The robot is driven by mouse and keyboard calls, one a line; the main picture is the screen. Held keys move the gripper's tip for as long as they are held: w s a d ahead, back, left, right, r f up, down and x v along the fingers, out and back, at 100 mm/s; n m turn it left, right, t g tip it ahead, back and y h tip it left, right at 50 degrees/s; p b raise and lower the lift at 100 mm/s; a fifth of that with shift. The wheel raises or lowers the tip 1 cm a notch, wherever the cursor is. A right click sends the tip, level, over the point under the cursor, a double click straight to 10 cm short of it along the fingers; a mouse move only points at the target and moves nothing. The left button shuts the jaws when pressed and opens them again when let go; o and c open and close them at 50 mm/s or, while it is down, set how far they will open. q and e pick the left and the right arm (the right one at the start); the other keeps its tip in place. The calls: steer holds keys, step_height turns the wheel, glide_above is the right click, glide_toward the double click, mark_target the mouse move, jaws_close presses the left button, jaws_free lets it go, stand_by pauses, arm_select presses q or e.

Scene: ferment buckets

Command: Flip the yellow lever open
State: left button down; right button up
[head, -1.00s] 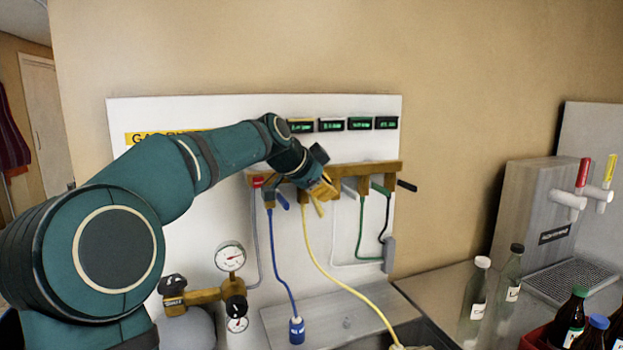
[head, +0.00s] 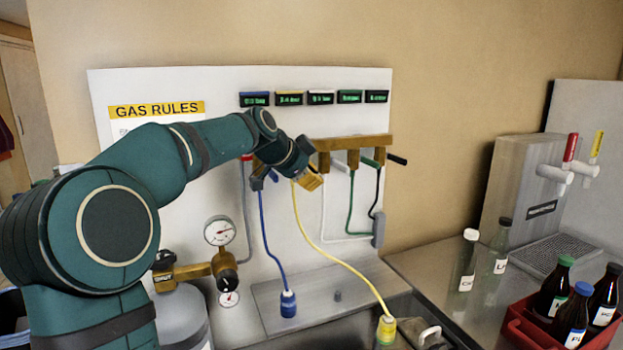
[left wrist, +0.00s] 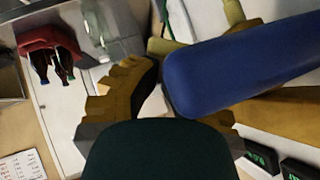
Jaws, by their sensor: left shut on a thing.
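The yellow lever is mostly hidden by my left gripper (head: 311,179) in the head view. In the left wrist view a dull yellow rounded end (left wrist: 163,46), apparently the yellow lever, shows beside the tip of one finger. My left gripper (left wrist: 165,75) appears shut on it just below the brass manifold (head: 348,143), though the contact is covered. The blue lever (left wrist: 235,68) crosses close in front of the wrist camera and hides the second finger. It also shows left of the gripper in the head view (head: 274,176). My right gripper is out of view.
A yellow hose (head: 318,243) and a blue hose (head: 268,240) hang below the manifold. Green-lit displays (head: 320,98) are above it. A pressure gauge (head: 219,231) stands at lower left. Bottles stand in a red crate (head: 522,332) at the right, apart from the arm.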

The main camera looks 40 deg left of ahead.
arm_select(q)
steer(key=shift+r, duration=0.1)
stand_by(0.4)
steer(key=shift+r+p, duration=0.65)
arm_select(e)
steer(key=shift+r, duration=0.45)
arm_select(q)
steer(key=shift+d+r, duration=0.1)
steer(key=d+r+p+v, duration=0.1)
steer(key=d+p+v, duration=0.1)
steer(key=v, duration=1)
steer(key=shift+d+r+p, duration=0.2)
steer(key=shift+p, duration=0.2)
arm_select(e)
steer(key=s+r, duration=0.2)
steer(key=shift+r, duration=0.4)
arm_select(q)
steer(key=shift+w, duration=0.1)
